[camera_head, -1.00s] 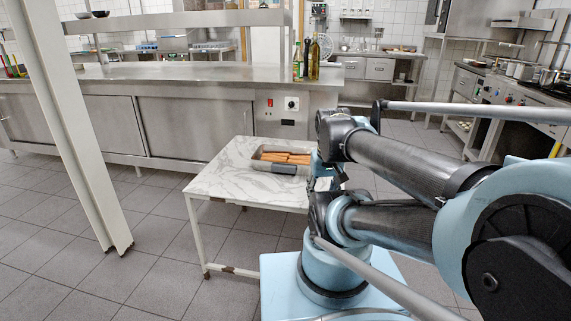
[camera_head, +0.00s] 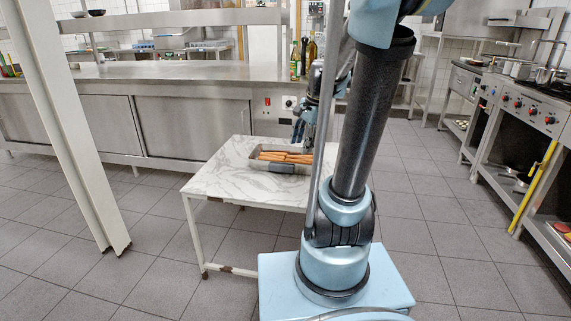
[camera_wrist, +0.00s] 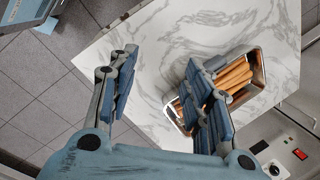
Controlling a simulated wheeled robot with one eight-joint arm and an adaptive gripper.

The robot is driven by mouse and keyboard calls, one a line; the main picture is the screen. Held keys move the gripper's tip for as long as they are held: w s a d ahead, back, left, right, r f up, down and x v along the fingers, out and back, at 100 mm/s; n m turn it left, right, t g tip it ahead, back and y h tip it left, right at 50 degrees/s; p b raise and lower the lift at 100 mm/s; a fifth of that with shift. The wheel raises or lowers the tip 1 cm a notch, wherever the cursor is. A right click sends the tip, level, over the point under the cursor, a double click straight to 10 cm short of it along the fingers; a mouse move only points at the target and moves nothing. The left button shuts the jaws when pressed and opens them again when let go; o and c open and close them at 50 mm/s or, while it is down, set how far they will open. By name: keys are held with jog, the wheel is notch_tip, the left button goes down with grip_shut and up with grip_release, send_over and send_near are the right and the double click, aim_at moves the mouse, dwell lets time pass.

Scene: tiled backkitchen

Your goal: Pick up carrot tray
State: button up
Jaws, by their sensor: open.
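The carrot tray (camera_head: 281,168) is a shallow metal tray on a white marbled table, near its right side. Several orange carrots (camera_head: 285,157) lie in it. In the wrist view the tray (camera_wrist: 262,72) is at the right, with the carrots (camera_wrist: 232,76) partly hidden behind my right finger. My gripper (camera_wrist: 160,88) is open and empty, above the table, with its two blue-padded fingers wide apart. In the head view my gripper (camera_head: 299,132) shows small above the back right of the tray, partly hidden by my arm.
The marble table (camera_head: 222,176) has bare room left of the tray. A steel counter (camera_head: 130,75) stands behind it, with several bottles (camera_head: 305,58) on top. A white post (camera_head: 65,130) stands at left. A stove (camera_head: 525,115) is at right, with clear floor between.

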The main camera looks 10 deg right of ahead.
jog(key=w+m, duration=0.4)
jog(key=w, duration=0.5)
jog(key=m+y, duration=0.2)
jog(key=m, duration=0.3)
send_near(281, 164)
jog(key=x, duration=0.4)
jog(key=shift+d+f, duration=0.1)
jog(key=shift+f, duration=0.2)
jog(key=x, duration=0.4)
jog(key=shift+w+a, duration=0.1)
jog(key=shift+a, duration=0.1)
jog(key=shift+a+f, duration=0.2)
jog(key=shift+f, duration=0.25)
jog(key=shift+f, duration=0.25)
grip_shut()
